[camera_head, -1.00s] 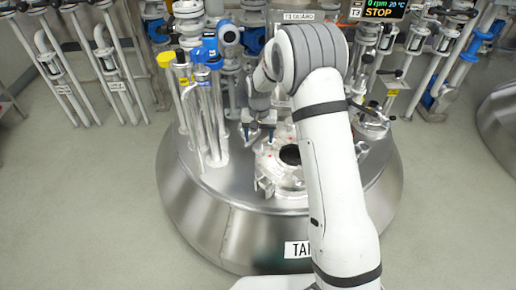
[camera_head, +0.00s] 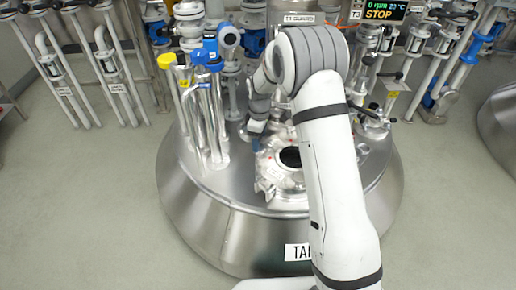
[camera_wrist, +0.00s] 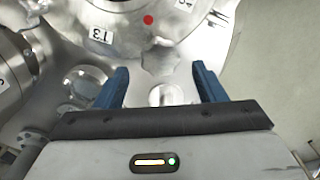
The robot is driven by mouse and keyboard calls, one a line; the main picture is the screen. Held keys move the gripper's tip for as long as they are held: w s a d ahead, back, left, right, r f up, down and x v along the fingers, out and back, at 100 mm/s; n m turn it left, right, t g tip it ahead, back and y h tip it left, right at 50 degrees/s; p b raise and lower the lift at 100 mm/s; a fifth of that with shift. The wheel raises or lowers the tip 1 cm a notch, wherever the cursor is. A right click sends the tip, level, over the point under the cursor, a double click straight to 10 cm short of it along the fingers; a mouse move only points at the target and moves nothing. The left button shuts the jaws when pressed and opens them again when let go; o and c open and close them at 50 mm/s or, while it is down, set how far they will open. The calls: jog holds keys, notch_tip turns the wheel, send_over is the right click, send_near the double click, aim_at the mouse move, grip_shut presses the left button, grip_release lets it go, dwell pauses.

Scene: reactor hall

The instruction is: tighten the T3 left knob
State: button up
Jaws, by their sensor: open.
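The steel tank T3 (camera_head: 225,225) has a hatch (camera_head: 272,172) with a dark round glass on its top. In the wrist view, part of the hatch shows a tag reading T3 (camera_wrist: 103,36) and a red dot (camera_wrist: 148,20). A silvery lobed knob (camera_wrist: 160,58) lies just beyond my fingertips, roughly centred between them; I cannot tell for sure that it is the left knob. My gripper (camera_wrist: 160,78) is open with blue fingers and nothing held. In the head view, it is over the far left of the hatch, partly hidden by my arm.
Upright pipes with blue and yellow caps (camera_head: 165,61) stand on the tank left of my gripper. Valves and pipework (camera_head: 375,122) stand at the right and back. A display (camera_head: 380,10) reads 0 rpm, 20 °C, STOP. Floor at the left (camera_head: 80,190) is clear.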

jog(key=n, duration=0.3)
jog(key=shift+n, duration=0.3)
notch_tip(320, 180, down, 6)
jog(key=b, duration=0.3)
jog(key=shift+c, duration=0.3)
